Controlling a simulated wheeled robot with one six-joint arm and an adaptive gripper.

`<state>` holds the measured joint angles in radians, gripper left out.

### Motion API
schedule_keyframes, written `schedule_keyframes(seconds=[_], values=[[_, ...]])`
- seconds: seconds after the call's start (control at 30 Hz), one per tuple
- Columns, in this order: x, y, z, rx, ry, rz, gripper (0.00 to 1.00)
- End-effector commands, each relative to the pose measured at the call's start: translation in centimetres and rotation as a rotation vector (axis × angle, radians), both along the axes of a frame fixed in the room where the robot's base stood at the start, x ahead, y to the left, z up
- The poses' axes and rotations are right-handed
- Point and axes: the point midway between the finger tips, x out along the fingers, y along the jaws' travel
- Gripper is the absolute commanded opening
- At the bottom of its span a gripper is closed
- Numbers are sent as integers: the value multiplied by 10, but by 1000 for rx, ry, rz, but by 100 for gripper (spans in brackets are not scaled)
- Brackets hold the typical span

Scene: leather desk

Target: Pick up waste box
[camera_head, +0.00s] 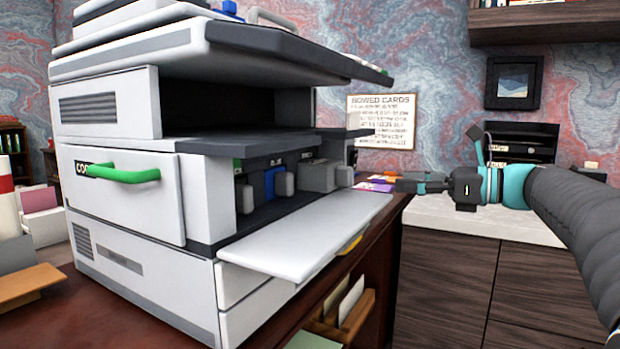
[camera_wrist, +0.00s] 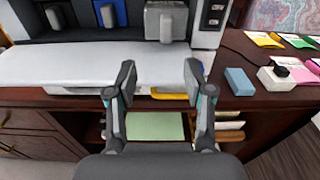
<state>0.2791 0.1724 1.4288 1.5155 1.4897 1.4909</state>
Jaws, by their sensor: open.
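A grey box-like unit (camera_head: 318,176), which looks like the waste box, sits in the right part of the copier's open front bay. It also shows at the top of the wrist view (camera_wrist: 166,22). The white copier (camera_head: 130,200) has its front panel (camera_head: 310,235) folded down flat below the bay. My gripper (camera_head: 408,185) is right of the copier, apart from the grey unit. In the wrist view my gripper (camera_wrist: 160,80) is open and empty, its two fingers spread below the grey unit and over the panel's near edge.
A blue cartridge (camera_head: 272,182) and a dark grey one (camera_head: 245,195) sit left of the unit. A blue block (camera_wrist: 239,81) and coloured notes (camera_wrist: 264,40) lie on the desk to the right. A shelf with papers (camera_wrist: 155,126) is below. Space before the panel is free.

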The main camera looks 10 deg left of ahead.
Motion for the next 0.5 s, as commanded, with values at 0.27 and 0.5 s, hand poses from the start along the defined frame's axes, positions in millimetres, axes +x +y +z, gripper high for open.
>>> schedule_keyframes(seconds=[0.27,0.5], values=[[16,12,11,76,32,12,52],[31,53,11,74,32,12,52]])
